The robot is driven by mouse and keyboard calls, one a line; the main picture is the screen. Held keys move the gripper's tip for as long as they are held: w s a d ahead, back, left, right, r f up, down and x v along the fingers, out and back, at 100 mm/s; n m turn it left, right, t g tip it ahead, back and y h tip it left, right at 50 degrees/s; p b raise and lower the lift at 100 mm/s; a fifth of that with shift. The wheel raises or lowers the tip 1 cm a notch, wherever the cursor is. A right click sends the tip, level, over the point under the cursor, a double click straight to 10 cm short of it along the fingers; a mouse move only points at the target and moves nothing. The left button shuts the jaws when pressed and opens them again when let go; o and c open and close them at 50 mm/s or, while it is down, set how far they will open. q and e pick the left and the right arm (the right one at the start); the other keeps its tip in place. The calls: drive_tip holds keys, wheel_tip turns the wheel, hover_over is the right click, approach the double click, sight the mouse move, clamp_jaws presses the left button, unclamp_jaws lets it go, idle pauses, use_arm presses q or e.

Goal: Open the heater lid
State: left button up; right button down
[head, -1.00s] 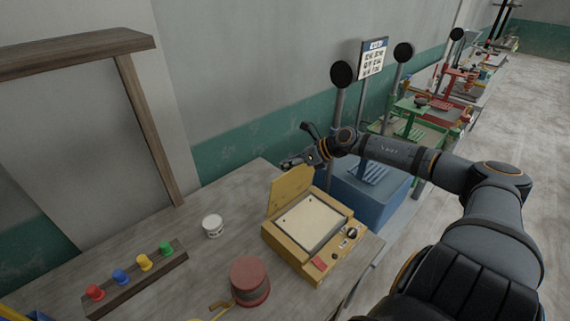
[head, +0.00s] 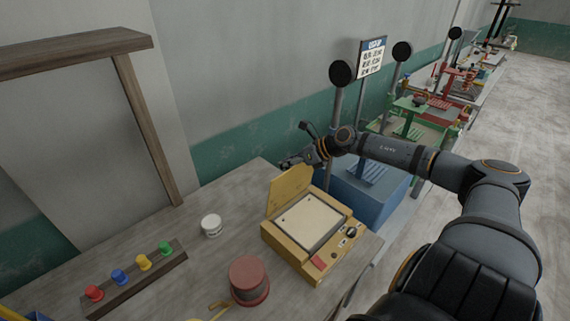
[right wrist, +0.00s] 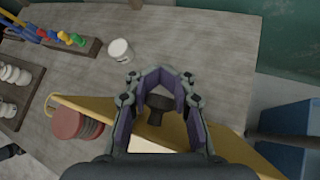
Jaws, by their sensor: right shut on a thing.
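The yellow heater (head: 290,250) sits on the grey table with its cream inner plate (head: 312,220) exposed. Its yellow lid (head: 289,190) stands raised, hinged along the heater's back left side. My right gripper (head: 290,162) is at the upper edge of the lid. In the right wrist view my right gripper (right wrist: 160,80) is shut on the dark lid knob (right wrist: 157,106), with a finger on either side. The lid also shows in that view as a yellow strip (right wrist: 225,145). The left gripper is not in view.
A white jar (head: 211,225) stands left of the heater. A wooden rack with coloured knobs (head: 135,279) lies at the left. A blue box (head: 365,205) stands beyond the table's right end.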

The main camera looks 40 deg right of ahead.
drive_tip(key=shift+s+f, duration=0.1)
drive_tip(key=shift+f, duration=0.25)
drive_tip(key=c, duration=1.6)
unclamp_jaws()
drive_tip(key=o, duration=0.5)
drive_tip(key=shift+w+d+f, duration=0.1)
drive_tip(key=shift+w+d, duration=0.15)
drive_tip(key=shift+d, duration=0.05)
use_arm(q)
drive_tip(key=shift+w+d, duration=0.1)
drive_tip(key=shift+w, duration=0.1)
use_arm(e)
drive_tip(key=shift+a, duration=0.1)
